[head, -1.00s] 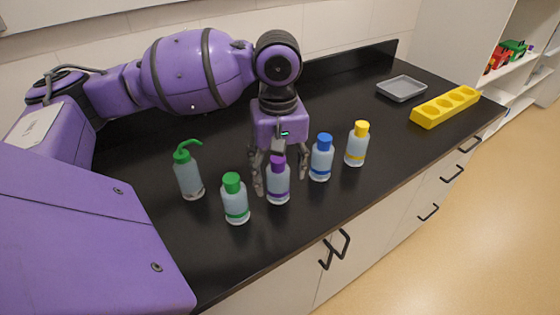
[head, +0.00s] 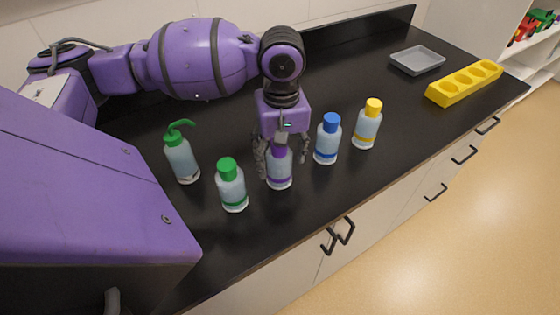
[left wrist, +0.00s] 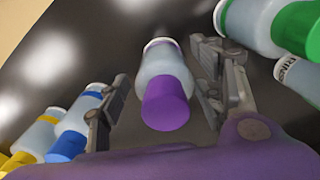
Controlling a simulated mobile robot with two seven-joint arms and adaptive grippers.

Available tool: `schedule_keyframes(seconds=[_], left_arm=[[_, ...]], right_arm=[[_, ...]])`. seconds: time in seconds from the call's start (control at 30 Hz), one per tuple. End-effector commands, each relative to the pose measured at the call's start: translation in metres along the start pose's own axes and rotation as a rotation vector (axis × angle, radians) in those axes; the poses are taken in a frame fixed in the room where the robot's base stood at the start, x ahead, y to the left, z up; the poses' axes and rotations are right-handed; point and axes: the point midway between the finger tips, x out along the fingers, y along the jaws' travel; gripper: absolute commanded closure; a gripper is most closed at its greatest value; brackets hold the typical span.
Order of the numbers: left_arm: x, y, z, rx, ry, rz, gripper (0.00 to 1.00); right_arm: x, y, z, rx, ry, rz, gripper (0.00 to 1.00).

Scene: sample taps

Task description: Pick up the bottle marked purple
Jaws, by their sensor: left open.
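The bottle marked purple (head: 279,170) stands upright on the black worktop, with a purple band and a purple cap. In the head view my left gripper (head: 283,170) is over it, fingers pointing down, and hides its cap in part. In the left wrist view the purple bottle (left wrist: 165,85) lies between the two fingers of my left gripper (left wrist: 165,95). The fingers are open, with a gap showing on both sides of the bottle. My right gripper is not in view.
A green-capped bottle (head: 231,187) and a wash bottle (head: 181,158) stand left of the purple one. A blue-capped bottle (head: 327,142) and a yellow-capped bottle (head: 367,127) stand right. A grey tray (head: 417,61) and a yellow rack (head: 465,84) are at the far right.

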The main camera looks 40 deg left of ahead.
Motion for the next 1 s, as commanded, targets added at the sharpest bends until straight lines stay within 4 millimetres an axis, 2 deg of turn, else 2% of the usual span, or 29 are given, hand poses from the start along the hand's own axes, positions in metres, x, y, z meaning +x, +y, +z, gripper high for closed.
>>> schedule_keyframes(seconds=[0.07, 0.27, 0.7, 1.0], left_arm=[[0.0099, -0.0002, 0.0002, 0.000, -0.001, -0.001, 0.39], [0.0101, 0.0001, -0.0003, 0.000, 0.002, 0.001, 0.39], [0.0095, 0.0004, -0.0004, 0.000, 0.002, 0.002, 0.92], [0.0064, 0.0006, -0.0006, 0.000, 0.003, 0.003, 0.92]], right_arm=[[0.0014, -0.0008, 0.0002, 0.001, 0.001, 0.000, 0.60], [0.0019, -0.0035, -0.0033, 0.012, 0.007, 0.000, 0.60], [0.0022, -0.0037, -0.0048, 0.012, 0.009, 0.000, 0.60], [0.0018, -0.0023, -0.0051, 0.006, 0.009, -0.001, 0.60]])
